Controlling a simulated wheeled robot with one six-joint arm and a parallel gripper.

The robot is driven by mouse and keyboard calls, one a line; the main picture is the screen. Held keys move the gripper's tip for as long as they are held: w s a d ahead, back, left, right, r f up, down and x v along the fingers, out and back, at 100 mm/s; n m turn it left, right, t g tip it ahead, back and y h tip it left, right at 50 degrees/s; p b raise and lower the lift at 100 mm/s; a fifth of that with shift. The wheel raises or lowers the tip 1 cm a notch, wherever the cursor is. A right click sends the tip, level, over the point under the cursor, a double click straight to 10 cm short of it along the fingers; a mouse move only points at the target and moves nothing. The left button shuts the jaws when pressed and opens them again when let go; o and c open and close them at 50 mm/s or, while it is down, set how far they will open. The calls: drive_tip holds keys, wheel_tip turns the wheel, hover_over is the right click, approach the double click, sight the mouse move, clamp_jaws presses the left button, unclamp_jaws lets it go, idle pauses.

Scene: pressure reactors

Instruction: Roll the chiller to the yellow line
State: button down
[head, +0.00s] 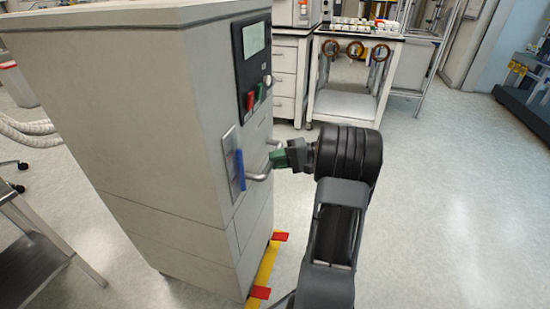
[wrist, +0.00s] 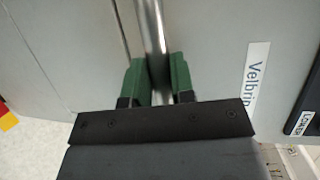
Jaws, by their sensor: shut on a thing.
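The chiller (head: 140,130) is a tall grey cabinet filling the left of the head view, with a dark control panel (head: 251,65) on its right-hand face. A curved metal bar handle (head: 257,177) stands out from that face; it also shows in the wrist view (wrist: 153,40). My gripper (head: 276,158) has green fingers, and in the wrist view they (wrist: 157,82) sit on either side of the bar, shut on it. The yellow line (head: 263,275) with red end marks is on the floor along the chiller's base. The chiller hides part of the line.
A white bench (head: 345,103) with brown rings and small items stands behind. A metal cart (head: 45,255) is at the lower left, with white hoses (head: 30,130) above it. Open floor (head: 450,200) lies to the right.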

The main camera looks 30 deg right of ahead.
drive_tip(key=shift+s+f, duration=0.2)
drive_tip(key=shift+f, duration=0.15)
drive_tip(key=shift+a, duration=0.1)
drive_tip(key=c, duration=1.4)
unclamp_jaws()
drive_tip(key=shift+w, duration=0.1)
drive_tip(key=o, duration=0.4)
drive_tip(key=shift+r, duration=0.1)
drive_tip(key=shift+o, duration=0.2)
drive_tip(key=p+v, duration=0.3)
drive_tip(key=v, duration=1.1)
drive_tip(key=shift+p, duration=0.4)
drive_tip(key=shift+w, duration=0.1)
